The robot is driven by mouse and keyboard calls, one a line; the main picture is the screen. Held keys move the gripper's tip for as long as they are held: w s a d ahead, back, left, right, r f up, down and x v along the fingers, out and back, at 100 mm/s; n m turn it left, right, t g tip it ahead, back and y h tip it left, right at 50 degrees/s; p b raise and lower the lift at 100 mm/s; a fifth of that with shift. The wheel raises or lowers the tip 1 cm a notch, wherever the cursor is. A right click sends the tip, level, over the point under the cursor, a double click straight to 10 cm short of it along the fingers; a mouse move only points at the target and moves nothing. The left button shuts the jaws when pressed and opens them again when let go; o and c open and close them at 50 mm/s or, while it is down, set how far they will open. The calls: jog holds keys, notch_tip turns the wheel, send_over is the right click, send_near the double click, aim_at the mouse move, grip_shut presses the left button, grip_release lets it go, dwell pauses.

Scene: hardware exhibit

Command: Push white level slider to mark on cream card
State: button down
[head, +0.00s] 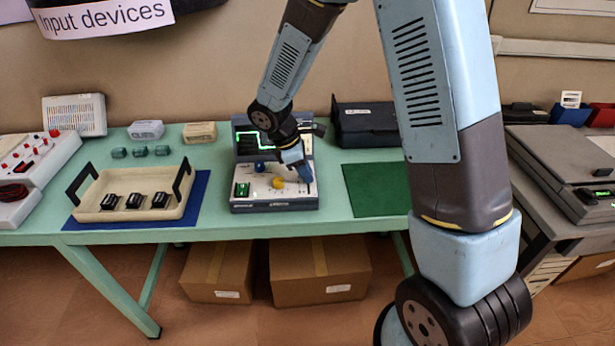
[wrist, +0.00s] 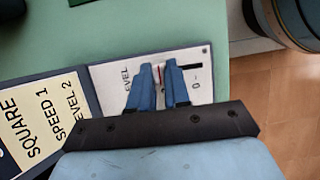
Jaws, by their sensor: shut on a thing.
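The instrument (head: 275,206) stands on the green table, with a pale control panel on top. In the wrist view its white panel (wrist: 108,75) bears the word LEVEL and a dark slot, with a 0 mark near the right finger. The cream card (wrist: 40,118) reads SQUARE, SPEED 1, LEVEL 2. My gripper (head: 308,179) is down at the right side of the panel. In the wrist view its blue fingers (wrist: 160,82) are close together around the white level slider (wrist: 161,71), which is mostly hidden between them. The slider's exact scale position is hidden.
A yellow knob (head: 278,182) and a green switch (head: 242,189) sit on the panel left of my gripper. A green mat (head: 376,190) lies to the right, a dark case (head: 366,124) behind. A cream tray (head: 130,213) stands at left.

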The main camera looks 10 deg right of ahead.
jog(key=c, duration=1.1)
grip_release()
jog(key=v, duration=1.3)
jog(key=shift+a+r, duration=0.15)
jog(key=shift+r, duration=0.15)
notch_tip(320, 180, up, 6)
jog(key=m+y, duration=0.1)
jog(key=m, duration=0.2)
send_over(309, 187)
jog(key=s+d+r+m+t+y, duration=0.1)
jog(key=s+d+r+m+t, duration=0.1)
jog(key=s+d+r+m, duration=0.5)
jog(key=s+d+r+m+t+y, duration=0.1)
jog(key=s+d+m, duration=0.1)
jog(key=s+d, duration=0.1)
jog(key=s+d+r+m+t, duration=0.1)
jog(key=s+d+m, duration=0.2)
jog(key=s, duration=0.1)
jog(key=s+d+r+m+t+y, duration=0.1)
jog(key=s+d+m, duration=0.1)
jog(key=s+d, duration=0.1)
jog(key=shift+s+d+r+m+t+y, duration=0.15)
jog(key=shift+s+m+t+y, duration=0.2)
jog(key=shift+s, duration=0.5)
